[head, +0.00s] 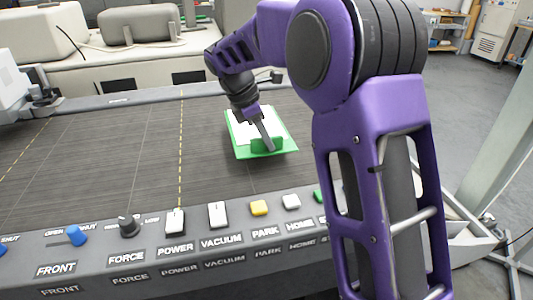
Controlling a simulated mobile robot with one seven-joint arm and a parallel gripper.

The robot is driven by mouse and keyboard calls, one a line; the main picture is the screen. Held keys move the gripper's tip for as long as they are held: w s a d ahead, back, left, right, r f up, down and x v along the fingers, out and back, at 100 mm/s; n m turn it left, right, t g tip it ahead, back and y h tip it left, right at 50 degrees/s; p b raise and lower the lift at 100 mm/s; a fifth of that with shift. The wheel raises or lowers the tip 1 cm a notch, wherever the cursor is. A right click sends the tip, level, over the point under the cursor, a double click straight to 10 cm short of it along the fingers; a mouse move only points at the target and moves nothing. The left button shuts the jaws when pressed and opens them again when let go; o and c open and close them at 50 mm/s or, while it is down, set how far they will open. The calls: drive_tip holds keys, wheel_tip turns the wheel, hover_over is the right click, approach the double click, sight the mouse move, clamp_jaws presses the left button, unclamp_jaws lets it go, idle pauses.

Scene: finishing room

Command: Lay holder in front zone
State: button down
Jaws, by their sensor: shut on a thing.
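The holder (284,148) is a flat green board with a white sheet on it and a raised green piece near its front edge. It is on or just over the dark table bed (100,165), right of the yellow dashed line; I cannot tell whether it touches. My gripper (267,143) points down at the holder and is shut on its raised green part. My purple arm hides the bed to the right. The label FRONT (57,269) is on the control panel at the lower left.
The control panel (150,250) with knobs, switches and buttons runs along the near edge of the bed. A grey machine part (22,98) stands at the far left. Beige equipment (130,55) lies behind. The bed left of the holder is clear.

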drive_tip(key=shift+f+b, duration=0.5)
drive_tip(key=shift+f, duration=2.3)
drive_tip(key=shift+f, duration=0.1)
drive_tip(key=c, duration=0.9)
unclamp_jaws()
drive_tip(key=p+v, duration=0.2)
drive_tip(key=v, duration=1)
